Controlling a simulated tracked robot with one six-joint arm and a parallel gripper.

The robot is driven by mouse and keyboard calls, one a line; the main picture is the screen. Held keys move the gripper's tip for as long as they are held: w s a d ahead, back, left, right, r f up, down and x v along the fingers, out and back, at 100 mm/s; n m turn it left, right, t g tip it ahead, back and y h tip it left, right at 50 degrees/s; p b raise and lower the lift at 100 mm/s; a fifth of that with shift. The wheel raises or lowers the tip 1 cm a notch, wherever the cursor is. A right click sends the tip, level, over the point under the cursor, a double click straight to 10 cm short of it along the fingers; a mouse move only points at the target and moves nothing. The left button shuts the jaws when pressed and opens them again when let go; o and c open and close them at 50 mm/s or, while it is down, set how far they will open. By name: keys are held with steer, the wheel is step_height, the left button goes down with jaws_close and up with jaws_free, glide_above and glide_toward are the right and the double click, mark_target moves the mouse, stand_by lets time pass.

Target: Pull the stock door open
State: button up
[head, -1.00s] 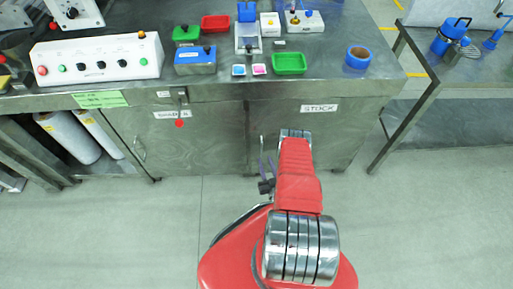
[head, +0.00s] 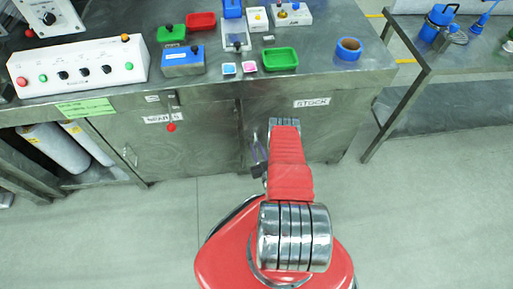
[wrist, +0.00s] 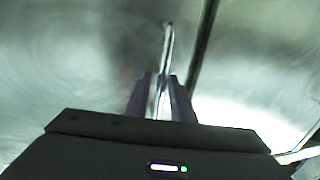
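The stock door (head: 322,125) is the steel cabinet front under the bench, with a STOCK label (head: 312,102). My gripper (head: 257,160) is at its left side in the head view, partly hidden by my red arm. In the wrist view, a thin upright metal handle (wrist: 168,42) rises between the two purple-grey fingers of my gripper (wrist: 162,90). The fingers are close together on either side of it and look shut on it. A dark seam (wrist: 203,45) runs just right of the handle. I cannot tell whether the door stands slightly ajar.
The bench top (head: 320,65) carries a white control box (head: 78,67), trays and a blue tape roll (head: 349,48). A side table (head: 440,70) stands right. The floor before the cabinet is clear.

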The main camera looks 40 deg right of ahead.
jaws_close()
steer(key=shift+s+d, duration=0.1)
steer(key=shift+s, duration=0.05)
stand_by(0.4)
